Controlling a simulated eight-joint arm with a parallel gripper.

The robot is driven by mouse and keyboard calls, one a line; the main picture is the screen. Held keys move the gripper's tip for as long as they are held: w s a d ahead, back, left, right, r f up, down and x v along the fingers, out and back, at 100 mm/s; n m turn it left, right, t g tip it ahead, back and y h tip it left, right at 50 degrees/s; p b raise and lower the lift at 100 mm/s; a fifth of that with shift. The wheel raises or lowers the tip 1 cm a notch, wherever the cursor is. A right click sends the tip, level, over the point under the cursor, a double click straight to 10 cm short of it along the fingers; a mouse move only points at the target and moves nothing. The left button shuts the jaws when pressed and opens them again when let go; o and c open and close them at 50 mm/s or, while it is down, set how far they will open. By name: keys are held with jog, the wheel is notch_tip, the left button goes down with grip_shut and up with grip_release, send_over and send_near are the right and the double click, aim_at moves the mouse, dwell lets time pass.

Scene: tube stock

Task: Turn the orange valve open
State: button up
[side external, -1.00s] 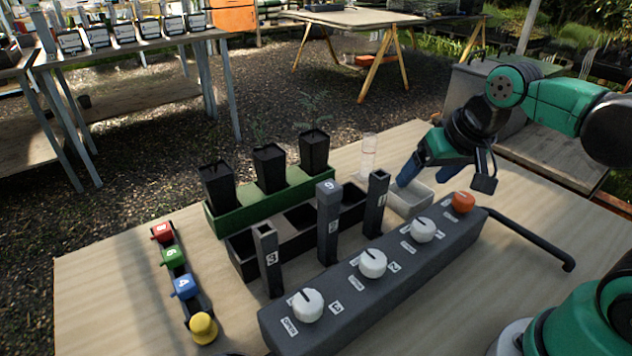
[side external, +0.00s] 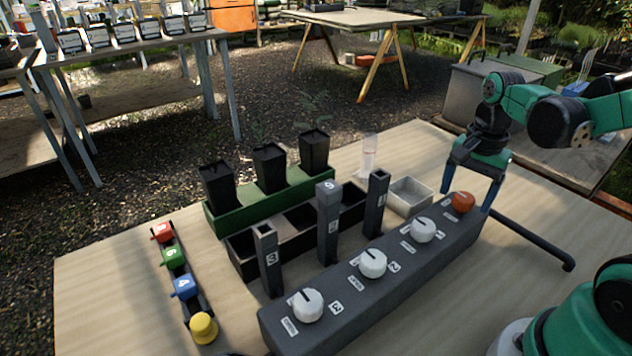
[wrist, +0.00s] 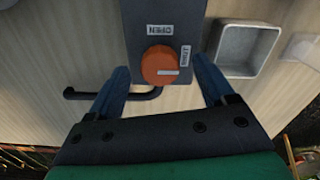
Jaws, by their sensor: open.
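The orange valve (side external: 463,202) is a round knob at the far right end of the long grey manifold block (side external: 345,318). My gripper (side external: 468,205) is over that end of the block, pointing down. In the wrist view my gripper (wrist: 160,80) is open, with one blue finger on each side of the knob, apparently not touching it.
Several white knobs, one of them here (side external: 422,230), line the same block. A black pipe (side external: 535,240) leaves its right end. A small grey tray (side external: 411,196) and a clear cylinder (side external: 368,158) stand behind. Grey numbered posts (side external: 328,225) and black pots (side external: 269,166) stand to the left.

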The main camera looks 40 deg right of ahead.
jog(key=shift+f, duration=0.1)
grip_shut()
jog(key=shift+n, duration=0.3)
jog(key=n, duration=0.8)
jog(key=shift+n, duration=0.4)
jog(key=n, duration=0.4)
jog(key=shift+n, duration=2.2)
